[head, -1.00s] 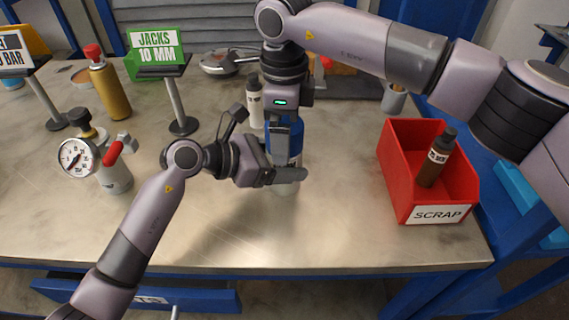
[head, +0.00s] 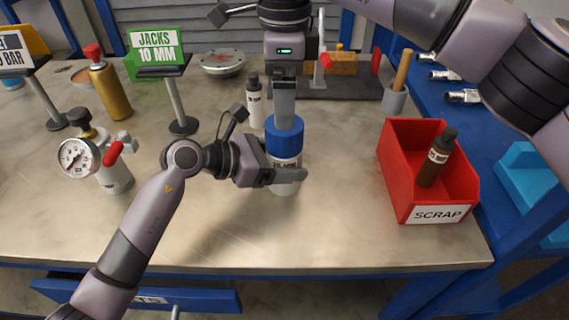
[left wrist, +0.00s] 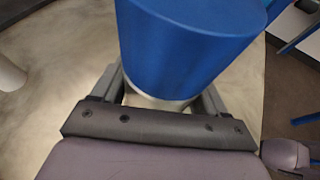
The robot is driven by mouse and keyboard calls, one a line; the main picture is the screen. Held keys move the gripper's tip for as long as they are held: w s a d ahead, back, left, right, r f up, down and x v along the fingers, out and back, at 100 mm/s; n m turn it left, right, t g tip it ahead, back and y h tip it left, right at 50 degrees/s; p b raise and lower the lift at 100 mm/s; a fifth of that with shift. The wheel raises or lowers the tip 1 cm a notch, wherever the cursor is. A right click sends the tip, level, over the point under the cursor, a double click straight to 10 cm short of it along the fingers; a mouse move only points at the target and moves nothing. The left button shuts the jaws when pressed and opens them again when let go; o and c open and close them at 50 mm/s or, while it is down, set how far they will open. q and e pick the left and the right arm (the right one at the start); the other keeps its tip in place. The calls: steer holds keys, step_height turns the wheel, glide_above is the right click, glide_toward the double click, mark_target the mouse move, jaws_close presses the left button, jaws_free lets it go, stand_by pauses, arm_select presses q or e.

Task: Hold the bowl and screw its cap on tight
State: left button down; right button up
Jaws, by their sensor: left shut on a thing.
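The bowl (head: 284,186) is a pale, upright vessel with a dark label band, standing near the middle of the bench. Its blue cap (head: 284,142) sits on top and looks level; whether it is tight cannot be told. In the left wrist view the cap (left wrist: 185,45) fills the top middle and hides most of the bowl. My left gripper (head: 288,176) is shut around the bowl's body, below the cap, from the left. My right gripper (head: 285,105) points straight down just above the cap, its fingers seen edge-on, so their opening and any contact are unclear.
A red scrap bin (head: 408,190) with a brown bottle (head: 436,158) stands at right. A white bottle (head: 254,103) stands behind the bowl. A gauge vessel (head: 115,175), a gold bottle (head: 110,90) and a jacks sign (head: 156,50) are at left. The front bench is clear.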

mark_target(285, 132)
steer(key=shift+f, duration=4.05)
steer(key=c, duration=1.1)
steer(key=o, duration=1.2)
steer(key=shift+r, duration=2.3)
